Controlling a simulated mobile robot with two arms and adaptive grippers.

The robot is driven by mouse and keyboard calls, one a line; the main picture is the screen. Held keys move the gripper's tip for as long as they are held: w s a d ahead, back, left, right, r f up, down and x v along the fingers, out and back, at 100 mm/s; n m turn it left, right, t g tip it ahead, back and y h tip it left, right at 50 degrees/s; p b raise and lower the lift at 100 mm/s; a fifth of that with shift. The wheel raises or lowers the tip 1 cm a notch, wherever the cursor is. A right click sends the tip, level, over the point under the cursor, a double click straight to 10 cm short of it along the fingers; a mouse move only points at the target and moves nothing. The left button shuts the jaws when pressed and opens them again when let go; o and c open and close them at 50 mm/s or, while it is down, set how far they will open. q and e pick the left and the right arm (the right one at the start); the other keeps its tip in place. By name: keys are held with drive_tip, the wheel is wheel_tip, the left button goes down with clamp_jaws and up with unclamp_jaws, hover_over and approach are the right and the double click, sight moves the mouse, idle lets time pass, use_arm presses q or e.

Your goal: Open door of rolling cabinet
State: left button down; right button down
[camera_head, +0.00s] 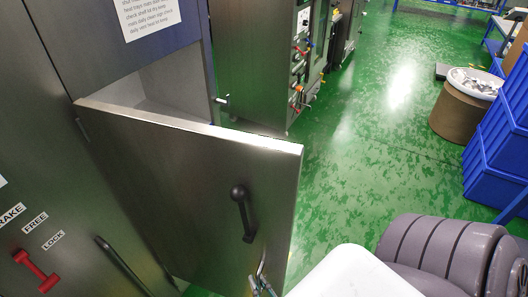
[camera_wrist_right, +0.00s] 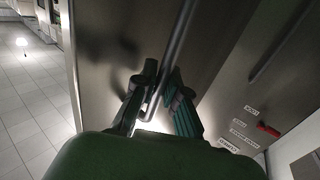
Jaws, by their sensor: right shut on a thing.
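The rolling cabinet (camera_head: 32,130) is dark brushed metal and stands at the left in the head view. Its door (camera_head: 190,185) is hinged on the left and stands swung well out, with part of the pale interior (camera_head: 165,92) showing above it. A black handle (camera_head: 242,212) sits on the door's face near its free edge. My right gripper (camera_head: 262,278) is low at the door's free edge, below the handle, partly cut off by the frame. My left gripper is out of view.
A red lever (camera_head: 36,270) with brake, free and lock labels is on the cabinet's lower left. Another metal machine (camera_head: 262,65) with coloured knobs stands behind the door. Blue crates (camera_head: 497,145) and a brown drum (camera_head: 455,115) stand at the right. Green floor between is clear.

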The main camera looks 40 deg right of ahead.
drive_tip(key=shift+s+a, duration=0.35)
drive_tip(key=shift+a, duration=0.45)
drive_tip(key=c, duration=1.2)
unclamp_jaws()
drive_tip(key=v, duration=1.2)
drive_tip(key=shift+f, duration=0.1)
